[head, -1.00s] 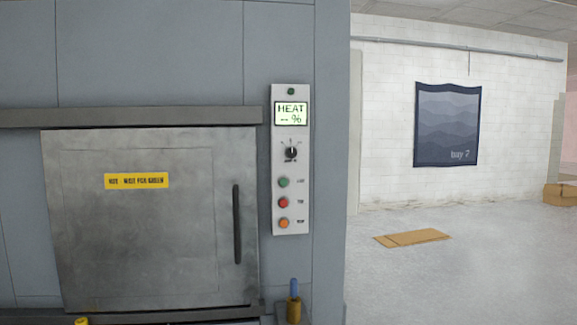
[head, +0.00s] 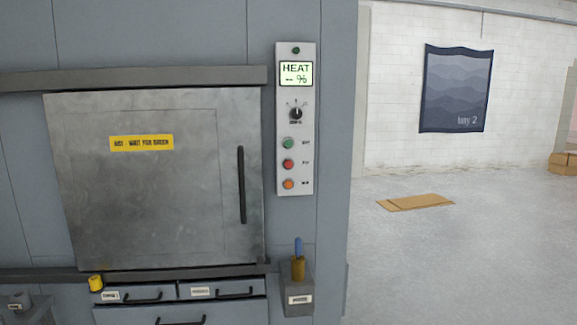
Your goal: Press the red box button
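In the head view, a narrow light-grey control panel (head: 305,130) is mounted upright on the blue-grey machine, right of its door. It carries a green button (head: 288,143) at the top, a red button (head: 288,163) in the middle and an orange button (head: 288,184) at the bottom. The small labels beside them are too blurred to read. Above the buttons are a black rotary knob (head: 295,113) and a lit display (head: 296,73) reading "HEAT -- %". My gripper is not in view.
A metal door (head: 160,200) with a black vertical handle (head: 242,185) is closed. Below it are drawers (head: 150,294) and a grey holder (head: 298,285) with a brass-and-blue item. A yellow knob (head: 96,283) protrudes.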

